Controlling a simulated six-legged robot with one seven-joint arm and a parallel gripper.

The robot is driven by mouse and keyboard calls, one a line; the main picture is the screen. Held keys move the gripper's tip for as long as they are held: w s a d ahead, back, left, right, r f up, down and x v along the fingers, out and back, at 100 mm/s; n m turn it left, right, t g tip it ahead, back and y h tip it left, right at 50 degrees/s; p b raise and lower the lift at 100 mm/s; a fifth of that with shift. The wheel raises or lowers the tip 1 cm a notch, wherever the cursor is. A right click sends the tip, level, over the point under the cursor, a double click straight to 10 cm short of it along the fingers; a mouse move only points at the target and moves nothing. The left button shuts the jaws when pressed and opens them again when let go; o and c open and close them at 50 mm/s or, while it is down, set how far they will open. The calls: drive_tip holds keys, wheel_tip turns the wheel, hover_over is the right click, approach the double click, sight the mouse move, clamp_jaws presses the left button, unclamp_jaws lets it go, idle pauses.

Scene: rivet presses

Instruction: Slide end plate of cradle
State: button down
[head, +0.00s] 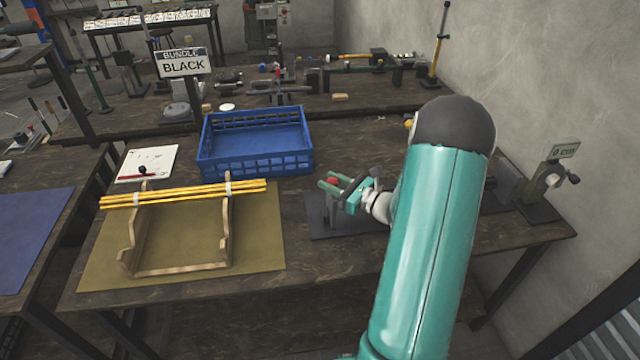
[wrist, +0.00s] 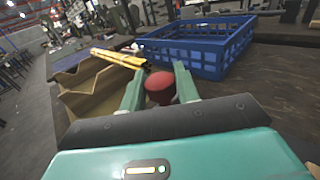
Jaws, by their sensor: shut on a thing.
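My gripper (head: 332,184) is shut on a red knob (wrist: 160,87), which sits between the two teal fingers in the wrist view. In the head view the red knob (head: 333,181) shows as a small spot at the fingers. A grey upright plate (head: 324,208), likely the end plate, stands just below the fingers. It rises from a dark metal base (head: 318,228) on the right half of the bench. My arm hides most of the cradle behind it, and the knob's join to the plate is hidden.
A wooden rack (head: 182,270) holding yellow rods (head: 180,195) stands on an olive mat at the left. A blue crate (head: 255,165) is behind it. A stand with a small sign (head: 545,190) is at the right bench end. Bench between mat and base is clear.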

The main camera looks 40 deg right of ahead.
drive_tip(key=d, duration=0.1)
drive_tip(key=s+d, duration=0.1)
drive_tip(key=d, duration=0.1)
drive_tip(key=s+d, duration=0.1)
drive_tip(key=shift+s+d, duration=0.15)
drive_tip(key=shift+d, duration=0.25)
drive_tip(key=c, duration=1)
unclamp_jaws()
drive_tip(key=shift+c, duration=0.2)
drive_tip(key=shift+a, duration=0.1)
drive_tip(key=v, duration=1.3)
drive_tip(key=shift+s+d, duration=0.2)
drive_tip(key=shift+s, duration=0.15)
